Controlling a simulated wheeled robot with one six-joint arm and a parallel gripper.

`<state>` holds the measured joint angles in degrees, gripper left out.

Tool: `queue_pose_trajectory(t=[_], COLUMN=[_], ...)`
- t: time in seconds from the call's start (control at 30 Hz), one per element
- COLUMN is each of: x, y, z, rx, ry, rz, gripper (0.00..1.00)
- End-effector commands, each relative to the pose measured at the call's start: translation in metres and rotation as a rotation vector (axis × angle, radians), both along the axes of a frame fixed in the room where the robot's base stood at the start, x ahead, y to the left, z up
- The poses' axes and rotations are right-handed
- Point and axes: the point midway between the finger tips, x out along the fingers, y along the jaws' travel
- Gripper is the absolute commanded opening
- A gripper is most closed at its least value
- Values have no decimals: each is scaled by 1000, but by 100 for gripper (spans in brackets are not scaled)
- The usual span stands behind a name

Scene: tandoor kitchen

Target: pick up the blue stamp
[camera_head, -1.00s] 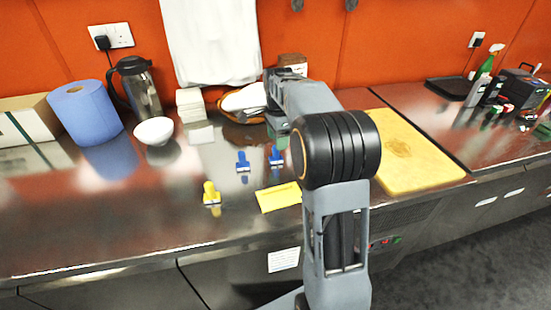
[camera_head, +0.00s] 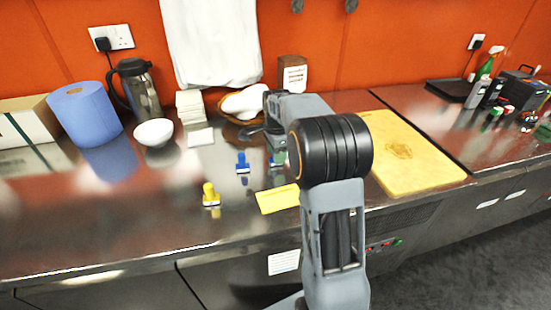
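A blue stamp (camera_head: 242,163) stands on the steel counter left of my arm. My gripper (camera_head: 273,147) points down over that right-hand spot. It is small and partly covered by my own arm, so I cannot see whether its fingers are open or touch the stamp. A yellow stamp (camera_head: 210,195) stands nearer the counter's front edge. A yellow paper (camera_head: 278,199) lies flat just in front of the stamps.
A yellow cutting board (camera_head: 412,158) lies right of my arm. Behind the stamps are a basket with white cloth (camera_head: 243,103), a stack of white paper (camera_head: 190,106) and a small box (camera_head: 292,74). A white bowl (camera_head: 153,132) and blue roll (camera_head: 84,116) stand left. The front left counter is clear.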

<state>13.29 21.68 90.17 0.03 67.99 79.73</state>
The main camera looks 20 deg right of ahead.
Motion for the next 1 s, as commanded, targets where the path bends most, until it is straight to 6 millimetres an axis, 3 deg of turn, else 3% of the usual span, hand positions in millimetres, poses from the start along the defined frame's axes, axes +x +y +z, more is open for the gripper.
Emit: queue_pose_trajectory(t=[0.47,0.77,1.0], x=[0,0,1], y=[0,0,0], z=[0,3,29], rx=[0,0,-1], ry=[0,-1,-4], rz=[0,0,0], gripper=[3,3,3])
